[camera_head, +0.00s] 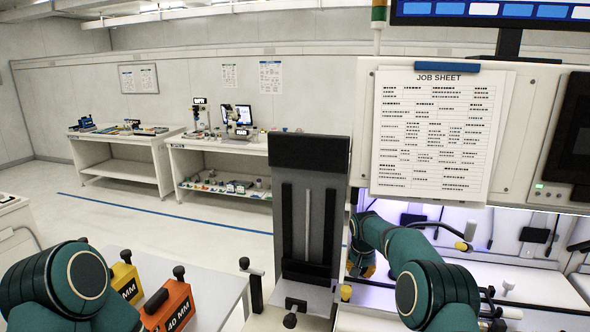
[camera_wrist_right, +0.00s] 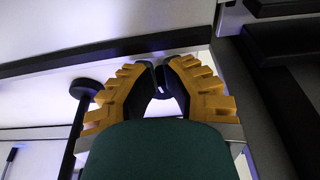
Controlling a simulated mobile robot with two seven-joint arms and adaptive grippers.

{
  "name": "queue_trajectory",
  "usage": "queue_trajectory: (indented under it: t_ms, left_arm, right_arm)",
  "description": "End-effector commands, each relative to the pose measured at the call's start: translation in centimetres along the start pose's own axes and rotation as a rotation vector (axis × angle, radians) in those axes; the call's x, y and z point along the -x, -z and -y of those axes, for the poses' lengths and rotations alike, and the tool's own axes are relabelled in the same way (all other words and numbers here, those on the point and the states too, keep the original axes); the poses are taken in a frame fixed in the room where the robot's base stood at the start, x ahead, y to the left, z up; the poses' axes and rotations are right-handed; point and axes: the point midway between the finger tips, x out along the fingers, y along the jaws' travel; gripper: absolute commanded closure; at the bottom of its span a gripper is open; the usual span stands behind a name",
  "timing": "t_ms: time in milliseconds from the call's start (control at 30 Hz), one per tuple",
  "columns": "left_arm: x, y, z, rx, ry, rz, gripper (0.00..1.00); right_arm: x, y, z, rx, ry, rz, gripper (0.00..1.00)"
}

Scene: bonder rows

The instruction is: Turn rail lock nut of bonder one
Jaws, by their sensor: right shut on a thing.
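My right arm reaches into the lit opening of the white machine below the job sheet. In the head view its right gripper (camera_head: 366,270) shows only as a bit of orange at the opening's left side, mostly hidden by my own arm. In the right wrist view the two orange fingers of the right gripper (camera_wrist_right: 160,78) come together at their dark tips. They are shut on a small dark piece, which I take to be the rail lock nut. The fingers hide most of it, so its turn angle cannot be told. My left arm shows at the lower left, its gripper out of view.
A black round knob on a stem (camera_wrist_right: 86,88) stands just left of the fingers. A grey upright unit (camera_head: 310,205) stands left of the opening. Yellow (camera_head: 125,282) and orange (camera_head: 170,305) blocks sit on a white table. Benches (camera_head: 120,140) stand behind, across open floor.

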Motion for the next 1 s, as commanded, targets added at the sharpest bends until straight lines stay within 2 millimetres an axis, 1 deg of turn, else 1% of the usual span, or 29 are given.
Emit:
queue_trajectory:
  t_ms: [33,233,367,467,900,1000]
  left_arm:
    - [-0.1,0.0,0.1,0.000,0.000,0.000,0.56]
    - [-0.7,-0.1,0.3,0.000,0.000,0.000,0.56]
    - [-0.5,-0.1,0.2,0.000,0.000,0.000,0.56]
    - [0.0,0.0,0.0,0.000,0.000,0.000,0.56]
    - [3.0,0.4,-1.2,0.000,0.000,0.000,0.56]
    - [3.2,0.5,-1.2,0.000,0.000,0.000,0.56]
  right_arm:
    - [0.0,-0.1,0.2,0.002,0.004,-0.003,1.00]
    - [0.1,-0.7,0.3,0.003,0.004,-0.001,1.00]
    - [0.5,-0.7,0.2,0.002,0.003,-0.001,1.00]
    - [1.2,-0.5,0.2,0.001,0.003,-0.001,1.00]
    - [5.8,0.7,0.2,0.001,0.003,0.000,1.00]
    - [6.2,0.7,0.1,0.001,0.002,0.000,1.00]
